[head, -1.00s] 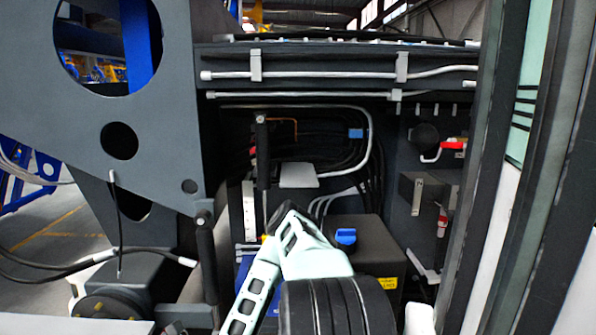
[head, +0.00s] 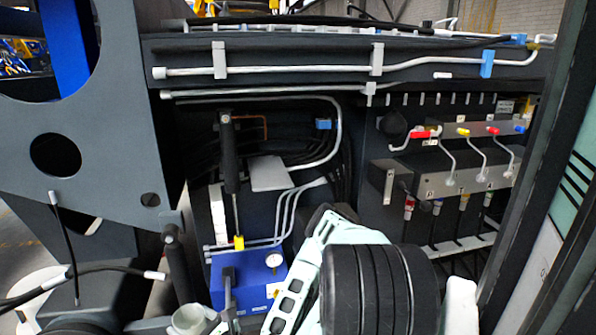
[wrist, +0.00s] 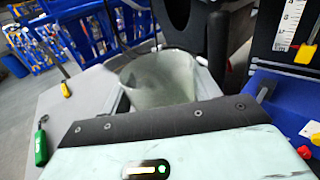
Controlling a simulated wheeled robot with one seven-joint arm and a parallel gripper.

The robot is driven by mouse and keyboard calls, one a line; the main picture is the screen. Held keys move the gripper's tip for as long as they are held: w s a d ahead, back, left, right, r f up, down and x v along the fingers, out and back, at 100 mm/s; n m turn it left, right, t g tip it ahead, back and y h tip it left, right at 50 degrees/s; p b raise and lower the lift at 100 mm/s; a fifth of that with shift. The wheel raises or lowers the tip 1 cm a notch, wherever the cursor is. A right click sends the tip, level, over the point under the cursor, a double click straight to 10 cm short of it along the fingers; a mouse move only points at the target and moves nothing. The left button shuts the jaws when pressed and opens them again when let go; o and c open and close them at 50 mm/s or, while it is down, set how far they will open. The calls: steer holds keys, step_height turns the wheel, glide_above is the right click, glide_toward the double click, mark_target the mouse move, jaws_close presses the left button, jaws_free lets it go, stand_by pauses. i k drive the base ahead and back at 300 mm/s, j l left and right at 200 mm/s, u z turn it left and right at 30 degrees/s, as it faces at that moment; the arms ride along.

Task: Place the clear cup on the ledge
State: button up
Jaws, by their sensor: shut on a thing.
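The clear cup (wrist: 158,75) is a translucent, whitish cup with its open rim showing in the wrist view. It is held tilted between the fingers of my gripper (wrist: 163,92), which is shut on it. In the head view the cup (head: 190,318) shows at the bottom edge, partly cut off, left of the blue box. A pale grey flat surface (wrist: 75,108) lies behind and left of the cup in the wrist view. I cannot tell for sure whether this is the ledge, or whether the cup touches it.
A yellow-handled tool (wrist: 65,90) and a green-handled tool (wrist: 41,148) lie on the grey surface. A blue box (head: 255,282) with a gauge stands right of the cup. Hoses (head: 80,272) and a dark upright cylinder (head: 178,260) are close on the left. Pipes and valves (head: 465,145) fill the back.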

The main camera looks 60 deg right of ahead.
mark_target(267, 178)
steer(key=i+z, duration=0.15)
steer(key=z, duration=0.3)
steer(key=i+j+z, duration=0.1)
steer(key=z, duration=0.4)
